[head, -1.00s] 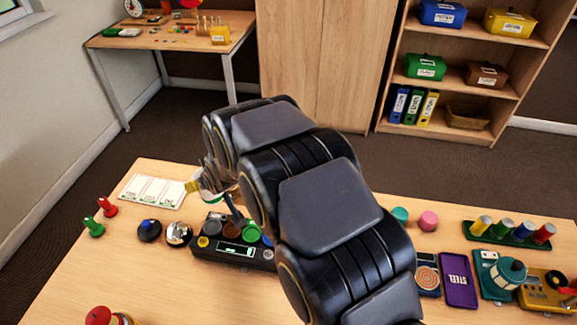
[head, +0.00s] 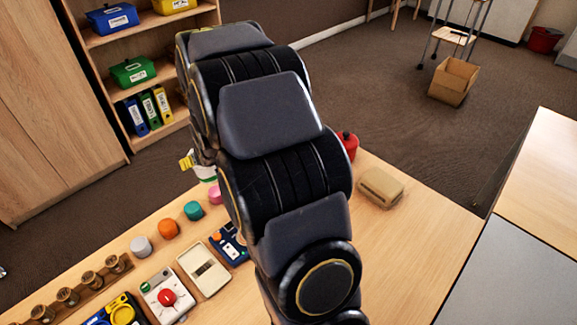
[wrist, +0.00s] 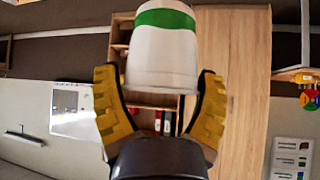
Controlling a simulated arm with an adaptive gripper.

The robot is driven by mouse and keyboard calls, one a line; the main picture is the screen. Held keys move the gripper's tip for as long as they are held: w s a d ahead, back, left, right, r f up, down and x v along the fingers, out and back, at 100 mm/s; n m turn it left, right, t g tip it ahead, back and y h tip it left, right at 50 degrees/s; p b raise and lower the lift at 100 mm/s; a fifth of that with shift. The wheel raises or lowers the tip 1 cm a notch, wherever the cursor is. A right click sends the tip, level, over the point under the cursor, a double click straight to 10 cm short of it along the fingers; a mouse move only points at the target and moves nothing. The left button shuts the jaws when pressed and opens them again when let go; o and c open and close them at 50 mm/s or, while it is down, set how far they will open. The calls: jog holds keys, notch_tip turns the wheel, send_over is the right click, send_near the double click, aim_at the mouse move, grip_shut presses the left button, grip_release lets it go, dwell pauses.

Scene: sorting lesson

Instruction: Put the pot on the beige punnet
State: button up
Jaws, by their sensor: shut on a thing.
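A white pot with a green band (wrist: 163,52) is between the yellow-padded fingers of my gripper (wrist: 160,85) in the wrist view. My gripper is shut on it and holds it up, clear of the table. In the head view only a small part of the pot (head: 205,173) and one yellow finger show, left of my arm; the rest is hidden. A beige box-like thing (head: 380,187), which looks like the beige punnet, sits on the table right of my arm. My gripper is apart from it, on the other side of the arm in the picture.
A red rounded thing (head: 348,145) stands near the punnet, partly behind my arm. Pink, teal, orange and grey pieces, a beige case (head: 204,270) and a device with a red button (head: 167,298) lie left. Bare table (head: 425,235) lies right of the punnet.

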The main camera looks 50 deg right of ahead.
jog(key=s+d+r+m+g+h, duration=0.2)
jog(key=s+d+m+h, duration=0.3)
jog(key=s+d, duration=1.2)
jog(key=s+d+m+g+h, duration=0.1)
jog(key=s+d+m+g, duration=0.2)
jog(key=s, duration=0.4)
jog(key=s+d+m, duration=0.2)
jog(key=s+d, duration=0.3)
jog(key=s, duration=0.2)
send_over(383, 180)
notch_tip(383, 180, down, 10)
jog(key=shift+f, duration=1.4)
